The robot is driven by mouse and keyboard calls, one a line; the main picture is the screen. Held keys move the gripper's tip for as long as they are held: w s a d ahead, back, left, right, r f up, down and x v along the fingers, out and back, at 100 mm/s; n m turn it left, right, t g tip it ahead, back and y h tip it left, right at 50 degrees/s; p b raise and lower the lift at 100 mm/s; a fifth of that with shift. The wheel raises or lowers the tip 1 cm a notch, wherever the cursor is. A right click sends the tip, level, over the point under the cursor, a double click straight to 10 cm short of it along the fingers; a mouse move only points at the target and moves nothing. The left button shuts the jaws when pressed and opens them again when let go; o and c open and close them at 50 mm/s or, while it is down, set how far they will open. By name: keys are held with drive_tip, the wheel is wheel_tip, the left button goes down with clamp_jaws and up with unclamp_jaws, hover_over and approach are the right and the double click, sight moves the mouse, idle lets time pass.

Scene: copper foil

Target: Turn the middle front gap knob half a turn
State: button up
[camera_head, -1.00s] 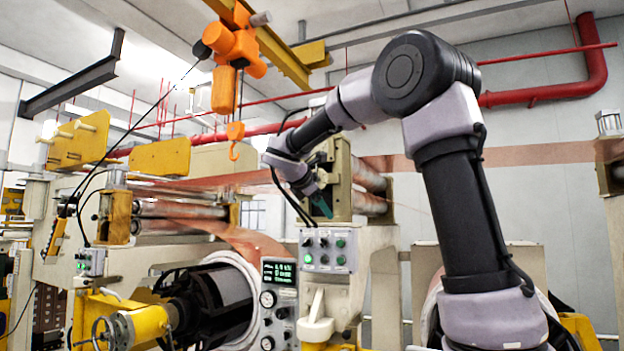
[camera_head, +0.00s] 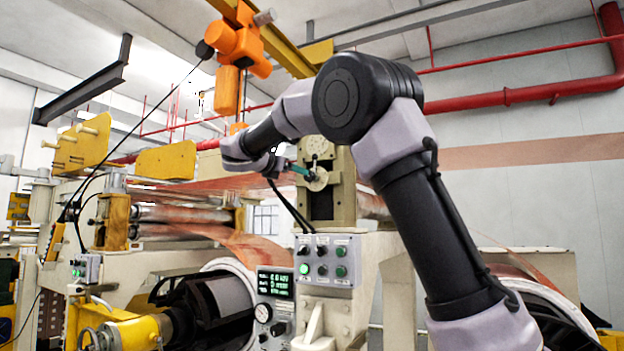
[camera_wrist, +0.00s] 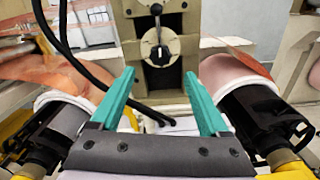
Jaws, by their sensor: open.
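In the head view a pale round knob (camera_head: 319,180) shows on the stand's face right beside my gripper (camera_head: 302,172). My gripper (camera_wrist: 160,73) has teal fingers spread wide with nothing between them. The fingers appear apart from the knob; the exact distance is hard to tell.
Another dial (camera_head: 318,146) sits higher on the stand. Below stand a button panel (camera_head: 326,260) and a gauge with a green display (camera_head: 276,284). An orange hoist (camera_head: 237,45) hangs above left. Copper foil (camera_head: 240,240) runs left of the stand. Black hoses (camera_wrist: 65,50) cross the wrist view.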

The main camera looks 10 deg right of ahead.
sight(309, 176)
drive_tip(key=x, duration=1)
drive_tip(key=shift+w+d, duration=0.1)
clamp_jaws()
drive_tip(key=shift+m, duration=0.4)
